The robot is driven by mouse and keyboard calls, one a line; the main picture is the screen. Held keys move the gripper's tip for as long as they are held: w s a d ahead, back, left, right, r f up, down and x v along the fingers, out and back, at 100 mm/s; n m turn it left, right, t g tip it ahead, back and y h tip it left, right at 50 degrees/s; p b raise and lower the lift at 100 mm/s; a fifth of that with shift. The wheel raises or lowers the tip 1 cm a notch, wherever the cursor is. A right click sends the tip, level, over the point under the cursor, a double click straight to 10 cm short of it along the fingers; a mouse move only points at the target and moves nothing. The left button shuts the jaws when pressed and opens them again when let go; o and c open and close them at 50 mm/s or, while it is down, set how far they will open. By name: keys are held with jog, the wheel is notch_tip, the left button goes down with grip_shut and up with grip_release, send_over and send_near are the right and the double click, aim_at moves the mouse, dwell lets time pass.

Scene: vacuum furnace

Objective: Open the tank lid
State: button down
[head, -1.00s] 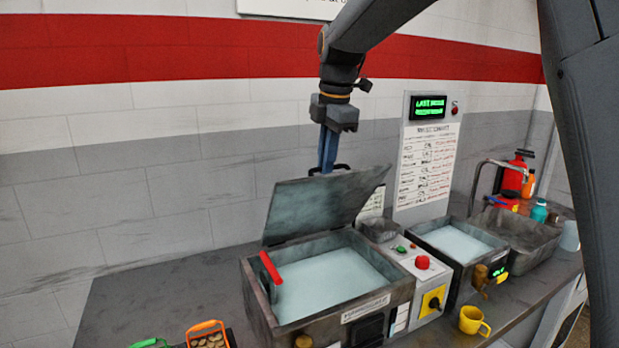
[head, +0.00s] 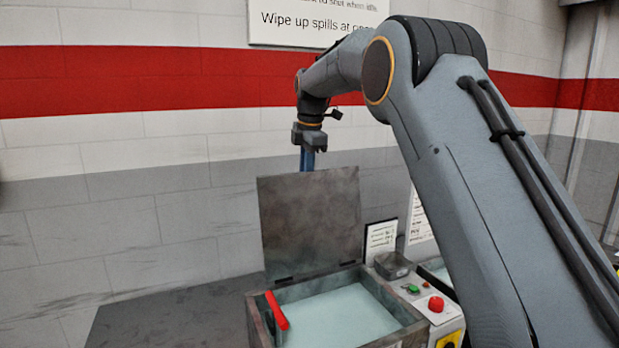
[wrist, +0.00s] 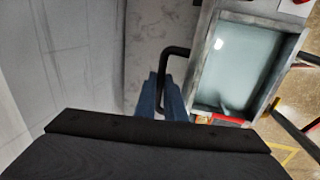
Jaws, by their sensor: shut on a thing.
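The grey tank lid (head: 310,220) stands nearly upright at the back of the tank (head: 262,326) in the head view. The tank is open, with pale liquid inside. My gripper (head: 308,160) is at the lid's top edge, and its fingertips are partly hidden behind the lid. In the wrist view, my gripper's blue fingers (wrist: 162,98) are shut on the black lid handle (wrist: 170,70). The open tank (wrist: 203,55) also shows there to the right of the handle.
A red handle (head: 277,311) sits at the tank's left side. A control box with a red button (head: 436,304) and a green button (head: 413,288) stands to the right. My arm hides much of the right side. The counter left of the tank is clear.

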jog(key=shift+w, duration=0.3)
jog(key=shift+a+r, duration=0.1)
jog(key=c, duration=1.8)
grip_release()
jog(key=shift+c, duration=0.2)
jog(key=shift+a, duration=0.1)
notch_tip(320, 180, up, 8)
jog(key=s+b, duration=0.1)
jog(key=b, duration=0.2)
jog(key=shift+s+d+f, duration=0.2)
jog(key=shift+s+d, duration=0.05)
jog(key=shift+d, duration=0.05)
